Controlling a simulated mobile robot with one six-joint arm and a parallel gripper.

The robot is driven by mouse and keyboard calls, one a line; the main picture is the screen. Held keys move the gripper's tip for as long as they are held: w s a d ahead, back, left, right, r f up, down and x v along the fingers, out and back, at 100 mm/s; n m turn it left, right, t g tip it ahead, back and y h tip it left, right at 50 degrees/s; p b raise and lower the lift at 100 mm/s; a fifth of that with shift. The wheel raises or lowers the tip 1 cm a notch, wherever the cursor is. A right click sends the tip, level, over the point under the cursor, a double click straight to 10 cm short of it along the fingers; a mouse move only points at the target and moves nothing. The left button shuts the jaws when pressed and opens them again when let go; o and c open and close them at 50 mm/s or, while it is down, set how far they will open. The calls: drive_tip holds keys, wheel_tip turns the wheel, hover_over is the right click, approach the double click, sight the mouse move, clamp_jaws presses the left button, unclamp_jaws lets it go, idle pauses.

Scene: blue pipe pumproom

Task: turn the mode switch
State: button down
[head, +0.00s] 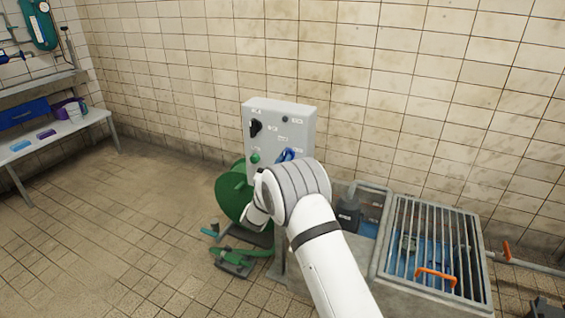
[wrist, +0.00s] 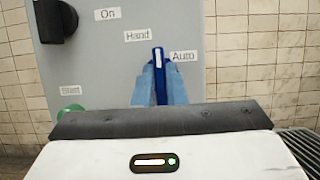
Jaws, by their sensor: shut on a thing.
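The mode switch (wrist: 158,58) is a dark blue handle with a white line on its front, on the grey control panel (head: 304,117). In the wrist view its white line points almost straight up, between the "Hand" label (wrist: 137,35) at its upper left and the "Auto" label (wrist: 183,56) at its right. My gripper (wrist: 159,84) is shut on the switch, with one light blue finger on each side of it. In the head view my arm hides the lower part of the panel and most of the gripper.
A black knob (head: 255,128) by an "On" label and a green button (head: 255,158) by a "Start" label share the panel. Green pump equipment (head: 232,195) stands left of it, a barred grate (head: 437,225) right. A bench (head: 75,128) is far left.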

drive_tip(key=shift+a+m+b, duration=0.1)
drive_tip(key=shift+m+b, duration=0.2)
drive_tip(key=shift+b, duration=0.05)
drive_tip(key=m+g+h+b, duration=0.1)
drive_tip(key=m+b, duration=0.2)
drive_tip(key=m, duration=0.2)
drive_tip(key=m+g+h+b, duration=0.2)
drive_tip(key=m+b, duration=0.1)
drive_tip(key=m, duration=0.2)
drive_tip(key=m+g+h+b, duration=0.2)
drive_tip(key=m+b, duration=0.1)
drive_tip(key=m, duration=0.2)
drive_tip(key=shift+a+m, duration=0.1)
drive_tip(key=shift+m, duration=0.2)
drive_tip(key=shift+g, duration=0.3)
drive_tip(key=c, duration=1.5)
unclamp_jaws()
drive_tip(key=p+v, duration=0.1)
drive_tip(key=v, duration=0.6)
drive_tip(key=shift+s+a+f+p, duration=0.1)
drive_tip(key=shift+s+a+p, duration=0.1)
drive_tip(key=shift+s+p, duration=0.15)
drive_tip(key=shift+w, duration=0.1)
